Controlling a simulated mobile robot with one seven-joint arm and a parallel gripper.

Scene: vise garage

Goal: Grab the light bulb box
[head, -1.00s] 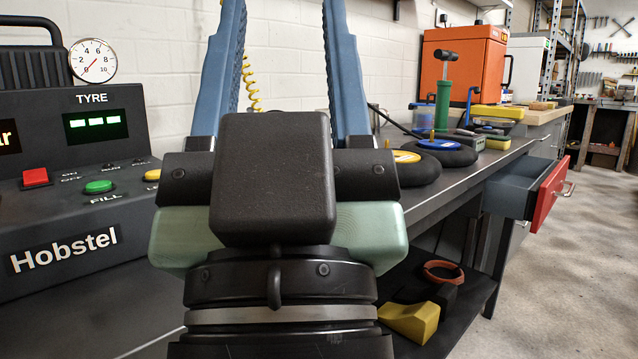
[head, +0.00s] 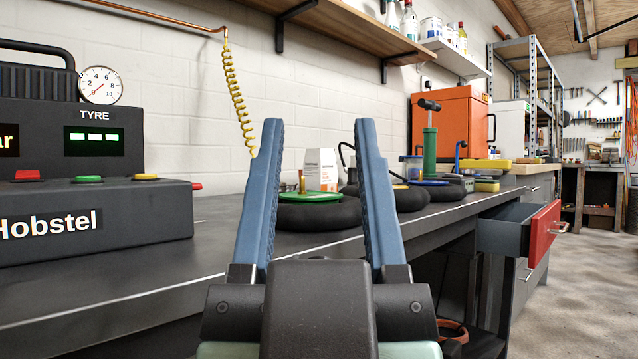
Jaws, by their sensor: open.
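A small white box (head: 321,168) with tiny print and an orange lower edge stands upright on the bench, behind a green-topped black wheel. I take it to be the light bulb box, but its print is too small to read. The wheel hides its foot. My gripper (head: 319,126) is open and empty, its two blue fingers pointing up and away. The box shows between the fingers but lies well beyond them, with no contact.
The green-topped wheel (head: 309,212) lies between my gripper and the box. The Hobstel tyre machine (head: 90,200) stands at left. More wheels (head: 437,188) and a green pump (head: 430,150) stand right of the box. A red-fronted drawer (head: 546,215) juts out at right.

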